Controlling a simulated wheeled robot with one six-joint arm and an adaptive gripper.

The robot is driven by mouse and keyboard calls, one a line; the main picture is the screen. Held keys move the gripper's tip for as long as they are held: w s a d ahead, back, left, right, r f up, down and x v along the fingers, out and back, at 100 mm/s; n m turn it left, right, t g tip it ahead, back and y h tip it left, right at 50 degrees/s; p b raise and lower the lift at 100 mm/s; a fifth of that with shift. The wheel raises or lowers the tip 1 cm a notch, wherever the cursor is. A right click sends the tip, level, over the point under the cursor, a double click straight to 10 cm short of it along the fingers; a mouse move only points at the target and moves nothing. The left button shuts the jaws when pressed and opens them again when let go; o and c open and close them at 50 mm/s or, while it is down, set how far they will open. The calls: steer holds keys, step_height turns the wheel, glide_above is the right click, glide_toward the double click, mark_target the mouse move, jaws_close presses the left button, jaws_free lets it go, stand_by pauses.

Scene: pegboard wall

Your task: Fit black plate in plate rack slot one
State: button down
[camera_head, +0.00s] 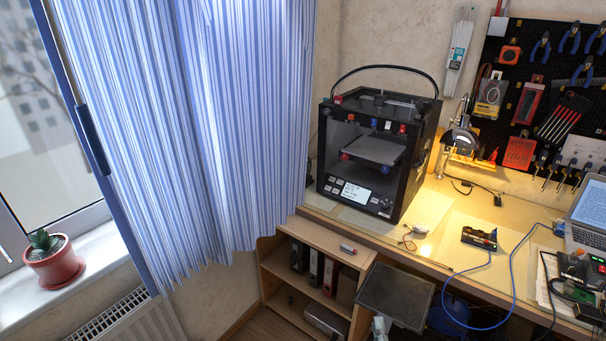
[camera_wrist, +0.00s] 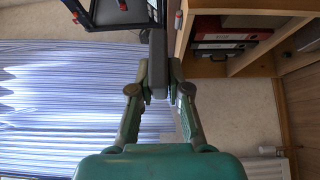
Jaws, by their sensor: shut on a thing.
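The black plate (camera_head: 396,294) is a flat, dark, square sheet low in the head view, in front of the desk edge. In the wrist view the plate (camera_wrist: 158,64) shows nearly edge-on as a dark narrow bar between the fingertips. My gripper (camera_wrist: 159,88) is shut on it with both green-grey fingers. In the head view only a small grey piece, which looks like part of my gripper (camera_head: 380,326), shows below the plate's near left edge. I cannot make out the plate rack or its slot one for certain in either view.
A black 3D printer (camera_head: 377,155) stands on the desk (camera_head: 430,222). A low wooden shelf (camera_head: 325,252) with binders lies left of the plate. A striped curtain (camera_head: 205,130) hangs at left. A black frame with red parts (camera_wrist: 118,14) tops the wrist view.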

steer(key=shift+s+d+f, duration=0.15)
steer(key=shift+d+f, duration=0.15)
steer(key=shift+f, duration=0.2)
steer(key=s+d+f, duration=0.2)
steer(key=s+f, duration=0.1)
steer(key=f, duration=0.3)
steer(key=s+d+f, duration=0.3)
steer(key=s+f, duration=0.1)
steer(key=f, duration=0.2)
steer(key=a, duration=0.7)
steer(key=shift+f+y, duration=0.25)
steer(key=shift+y, duration=0.05)
steer(key=shift+w, duration=0.1)
